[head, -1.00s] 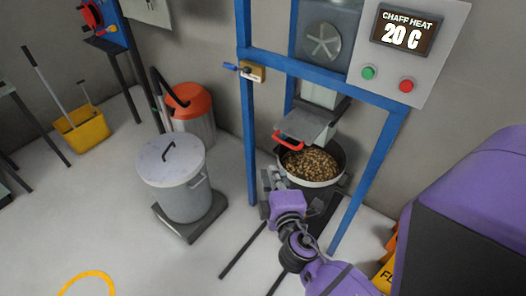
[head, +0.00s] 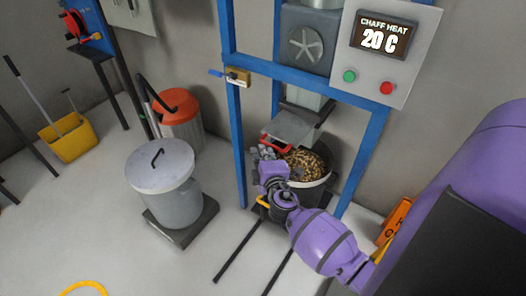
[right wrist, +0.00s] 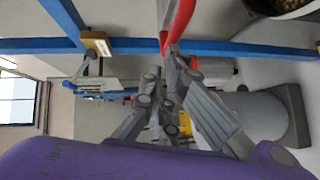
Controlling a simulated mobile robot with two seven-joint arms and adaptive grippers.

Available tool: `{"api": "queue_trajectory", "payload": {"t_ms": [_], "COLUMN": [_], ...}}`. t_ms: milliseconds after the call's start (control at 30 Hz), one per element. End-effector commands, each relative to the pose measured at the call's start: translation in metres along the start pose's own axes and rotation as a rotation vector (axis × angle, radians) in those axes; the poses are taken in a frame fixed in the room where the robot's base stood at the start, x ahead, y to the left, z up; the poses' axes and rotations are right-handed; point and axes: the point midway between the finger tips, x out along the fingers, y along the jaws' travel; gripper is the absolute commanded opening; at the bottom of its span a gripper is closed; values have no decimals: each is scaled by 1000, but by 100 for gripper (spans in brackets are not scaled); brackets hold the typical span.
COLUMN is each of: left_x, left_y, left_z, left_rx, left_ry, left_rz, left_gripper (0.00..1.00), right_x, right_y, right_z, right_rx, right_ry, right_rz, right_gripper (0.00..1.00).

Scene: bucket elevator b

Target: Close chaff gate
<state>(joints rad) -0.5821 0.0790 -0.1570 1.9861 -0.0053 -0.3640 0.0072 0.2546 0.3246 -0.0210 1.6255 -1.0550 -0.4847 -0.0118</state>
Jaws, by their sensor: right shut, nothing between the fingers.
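The chaff gate is a flat grey plate (head: 290,131) sticking out towards me from under the chute, with a red handle (head: 270,142) on its front edge. My right gripper (head: 264,152) is shut and empty, close to the left front of the handle. In the right wrist view the red handle (right wrist: 180,22) is at the top, right at the tips of the closed fingers (right wrist: 171,52). I cannot tell whether they touch it. My left gripper is not in view.
A pot of brown pellets (head: 310,165) stands under the gate. A blue frame (head: 238,140) surrounds it, with a chaff heat panel (head: 385,50) at upper right. A lidded grey bin (head: 170,195) stands left. Floor is clear between bin and frame.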

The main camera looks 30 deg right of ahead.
Motion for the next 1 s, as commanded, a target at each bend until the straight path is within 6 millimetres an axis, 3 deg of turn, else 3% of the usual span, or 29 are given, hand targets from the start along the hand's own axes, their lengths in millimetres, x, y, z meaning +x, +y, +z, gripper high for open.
{"api": "queue_trajectory", "payload": {"t_ms": [300,700,1000], "left_x": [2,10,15], "left_y": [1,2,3], "left_z": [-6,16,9], "left_rx": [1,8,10], "left_ry": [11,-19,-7], "left_rz": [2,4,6], "left_gripper": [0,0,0], "right_x": [3,69,83], "right_y": [0,17,26], "right_z": [4,73,88], "right_rx": [-1,-6,0], "right_ry": [-1,-4,-4], "right_rz": [0,-2,0], "right_gripper": [0,0,0]}}
